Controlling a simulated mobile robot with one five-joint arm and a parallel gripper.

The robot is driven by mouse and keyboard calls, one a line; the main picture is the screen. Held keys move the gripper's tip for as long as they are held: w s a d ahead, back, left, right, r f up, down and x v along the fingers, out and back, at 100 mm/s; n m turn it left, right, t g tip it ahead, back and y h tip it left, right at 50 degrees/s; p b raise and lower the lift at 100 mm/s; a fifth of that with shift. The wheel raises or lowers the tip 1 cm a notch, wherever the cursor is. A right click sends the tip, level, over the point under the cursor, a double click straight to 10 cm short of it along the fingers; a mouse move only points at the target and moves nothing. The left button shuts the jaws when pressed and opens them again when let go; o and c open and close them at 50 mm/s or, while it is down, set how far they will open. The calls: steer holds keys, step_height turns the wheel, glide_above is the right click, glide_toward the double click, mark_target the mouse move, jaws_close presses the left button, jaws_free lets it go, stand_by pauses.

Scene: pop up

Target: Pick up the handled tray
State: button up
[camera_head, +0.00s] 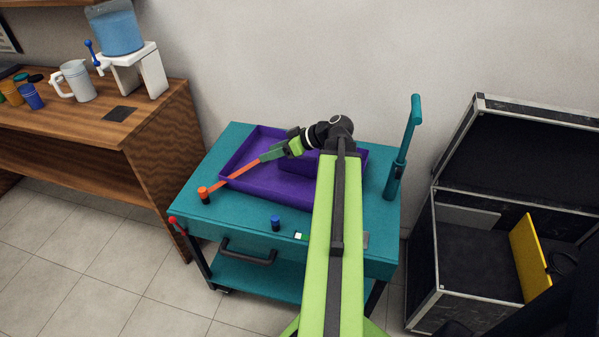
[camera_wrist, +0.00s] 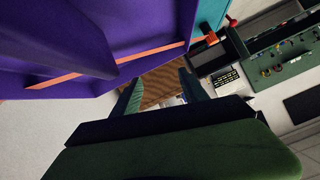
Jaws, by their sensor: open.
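The purple tray (camera_head: 262,184) lies on top of a teal cart, with low walls and a raised purple part (camera_head: 298,165) near its right side, partly hidden by my arm. My gripper (camera_head: 264,156) is over the tray's back part in the head view. In the wrist view the tray (camera_wrist: 50,40) fills the upper left. My open, empty fingers (camera_wrist: 160,92) are below and right of it in that picture. I cannot tell how high they are above the tray. A thin orange strip (camera_head: 235,173) runs from near my fingertips toward the cart's left corner.
The teal cart (camera_head: 235,215) carries a small orange and black piece (camera_head: 204,195), a blue piece (camera_head: 275,223) and an upright teal post (camera_head: 404,150). A wooden desk (camera_head: 150,110) stands left, an open black case (camera_head: 470,250) right. A wall is close behind.

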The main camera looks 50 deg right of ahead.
mark_target(314, 160)
steer(key=s+d, duration=0.3)
steer(key=s+d+t+h, duration=0.1)
steer(key=s+d, duration=0.2)
steer(key=s+d+h+b, duration=0.1)
steer(key=s+d, duration=0.2)
steer(key=shift+s+d+f+n+t, duration=0.1)
steer(key=shift+s+f+n+t, duration=0.2)
steer(key=shift+n, duration=0.1)
steer(key=b+x, duration=0.4)
steer(key=x, duration=0.3)
steer(key=shift+w+f, duration=0.15)
steer(key=shift+f, duration=0.15)
steer(key=shift+w, duration=0.15)
steer(key=shift+r, duration=0.1)
jaws_close()
